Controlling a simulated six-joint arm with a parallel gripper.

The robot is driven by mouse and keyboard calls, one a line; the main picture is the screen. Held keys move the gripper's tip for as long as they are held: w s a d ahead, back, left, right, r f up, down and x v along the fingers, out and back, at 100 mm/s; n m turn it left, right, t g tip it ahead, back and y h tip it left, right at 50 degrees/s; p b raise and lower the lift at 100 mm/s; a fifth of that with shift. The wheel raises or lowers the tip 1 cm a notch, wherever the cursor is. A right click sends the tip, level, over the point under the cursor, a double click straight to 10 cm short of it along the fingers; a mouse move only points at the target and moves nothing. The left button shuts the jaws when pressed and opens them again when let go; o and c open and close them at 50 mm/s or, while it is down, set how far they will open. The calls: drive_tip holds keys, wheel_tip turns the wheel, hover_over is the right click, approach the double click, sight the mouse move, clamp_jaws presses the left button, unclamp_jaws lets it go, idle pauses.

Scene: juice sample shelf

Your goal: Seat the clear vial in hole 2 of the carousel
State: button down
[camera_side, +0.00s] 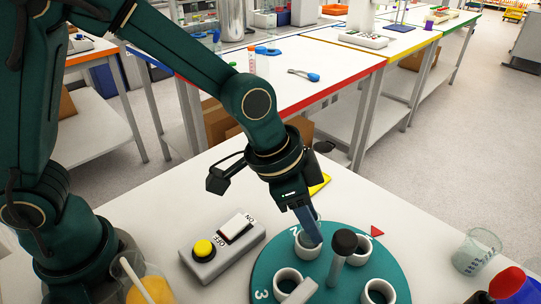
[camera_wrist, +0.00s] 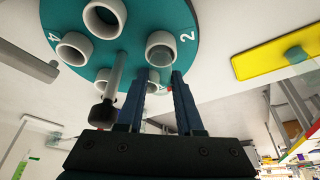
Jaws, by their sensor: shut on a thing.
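The teal carousel (camera_side: 330,275) carries several white cup-like holes and a black-knobbed centre post (camera_side: 343,245). My gripper (camera_side: 313,238) points down at the cup of hole 2 (camera_side: 305,218), by the printed 2, and its fingers partly hide that cup. In the wrist view the blue fingers (camera_wrist: 160,82) stand a little apart, with the hole 2 cup (camera_wrist: 160,48) just beyond their tips. The gripper is shut on the clear vial, but the vial is barely distinguishable between the fingers. I cannot tell how deep it sits in the cup.
A grey box (camera_side: 222,243) with a yellow button and an ON/OFF switch stands left of the carousel. A glass beaker (camera_side: 477,252) stands to the right and an orange-filled vessel (camera_side: 148,287) at front left. A yellow pad (camera_wrist: 280,56) lies behind the carousel. A red marker (camera_side: 376,232) is at its edge.

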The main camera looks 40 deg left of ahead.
drive_tip(key=shift+f, duration=0.6)
idle(0.3)
drive_tip(key=shift+c, duration=2.4)
unclamp_jaws()
